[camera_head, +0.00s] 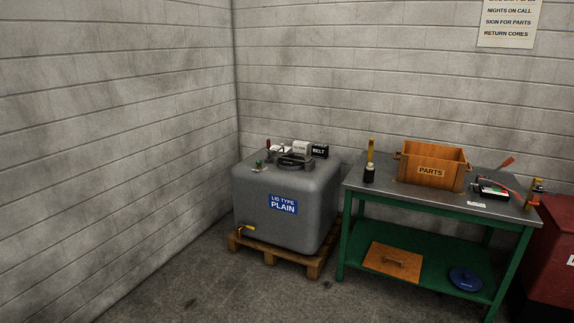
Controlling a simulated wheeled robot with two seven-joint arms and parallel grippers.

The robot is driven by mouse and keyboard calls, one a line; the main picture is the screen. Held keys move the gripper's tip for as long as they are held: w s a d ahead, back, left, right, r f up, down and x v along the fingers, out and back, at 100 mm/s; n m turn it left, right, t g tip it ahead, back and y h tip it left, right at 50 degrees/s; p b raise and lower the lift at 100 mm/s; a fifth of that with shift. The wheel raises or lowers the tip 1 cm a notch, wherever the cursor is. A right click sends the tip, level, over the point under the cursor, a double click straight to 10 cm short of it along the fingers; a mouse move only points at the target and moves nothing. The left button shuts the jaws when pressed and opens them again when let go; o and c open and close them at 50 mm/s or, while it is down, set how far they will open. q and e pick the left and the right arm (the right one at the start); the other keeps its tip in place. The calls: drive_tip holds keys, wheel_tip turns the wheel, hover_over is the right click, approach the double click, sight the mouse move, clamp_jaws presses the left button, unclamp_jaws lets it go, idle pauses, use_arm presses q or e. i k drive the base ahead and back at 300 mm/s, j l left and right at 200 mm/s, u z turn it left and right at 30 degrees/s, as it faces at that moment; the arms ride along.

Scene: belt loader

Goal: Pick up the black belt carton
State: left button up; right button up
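A small black carton with white lettering reading "BELT" (320,151) sits on top of a grey tank (255,197), toward its back right. A white carton (301,148) stands just left of it, and a dark round cap (290,164) is in front of them. I cannot tell whether the two cartons touch. The tank has a blue label reading "LID TYPE PLAIN" and rests on a wooden pallet (310,272). Neither of my grippers shows in the head view.
A green-framed bench (420,203) stands right of the tank, with a wooden parts crate (452,155), tools and small items on top. A wooden board (392,261) and blue disc (465,279) lie on its lower shelf. A red cabinet (549,245) is at far right. Floor in front is clear.

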sight(318, 149)
drive_tip(key=i, duration=1.95)
drive_tip(key=i+l+u, duration=0.1)
drive_tip(key=i, duration=0.9)
drive_tip(key=i+l, duration=0.1)
drive_tip(key=i, duration=0.85)
